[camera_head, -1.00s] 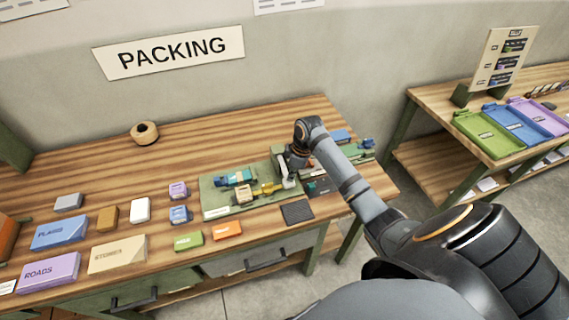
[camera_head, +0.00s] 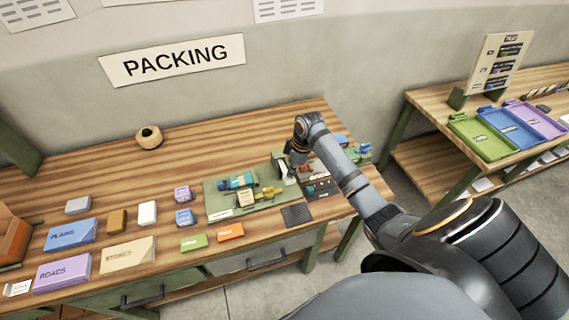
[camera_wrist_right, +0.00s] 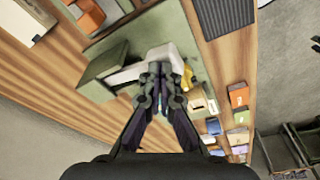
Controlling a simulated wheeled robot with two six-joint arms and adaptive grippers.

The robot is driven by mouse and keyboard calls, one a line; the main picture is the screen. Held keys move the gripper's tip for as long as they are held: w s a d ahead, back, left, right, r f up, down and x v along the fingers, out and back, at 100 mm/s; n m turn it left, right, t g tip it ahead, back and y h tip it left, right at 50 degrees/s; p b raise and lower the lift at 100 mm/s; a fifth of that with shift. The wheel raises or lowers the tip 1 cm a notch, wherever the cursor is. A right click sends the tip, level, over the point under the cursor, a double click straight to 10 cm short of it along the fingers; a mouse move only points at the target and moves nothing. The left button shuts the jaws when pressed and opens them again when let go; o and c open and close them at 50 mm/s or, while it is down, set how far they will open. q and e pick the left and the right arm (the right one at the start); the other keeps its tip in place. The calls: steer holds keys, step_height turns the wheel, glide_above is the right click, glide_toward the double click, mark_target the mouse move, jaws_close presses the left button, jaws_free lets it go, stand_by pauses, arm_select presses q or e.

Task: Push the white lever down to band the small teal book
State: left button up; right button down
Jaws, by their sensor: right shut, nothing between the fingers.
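The white lever (camera_head: 289,175) stands at the right end of a green board (camera_head: 214,204) on the bench, partly hidden by my right gripper (camera_head: 297,168). In the right wrist view, the white lever (camera_wrist_right: 148,66) lies right at the tips of my right gripper (camera_wrist_right: 160,72). The gripper is shut and empty; I cannot tell whether it touches the lever. A small teal item (camera_head: 237,182), likely the teal book, lies on the board beside a yellow item (camera_head: 259,194). Its title and any band are too small to make out. My left gripper is out of view.
A dark pad (camera_head: 297,214) lies near the bench's front edge. Small orange (camera_head: 230,232) and green (camera_head: 194,242) blocks lie left of it. Larger boxes and a twine roll (camera_head: 149,137) are farther left. Coloured trays (camera_head: 482,140) stand on another bench at right.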

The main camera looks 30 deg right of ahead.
step_height(320, 180, up, 4)
steer(key=p, duration=0.3)
steer(key=shift+r, duration=0.1)
stand_by(0.3)
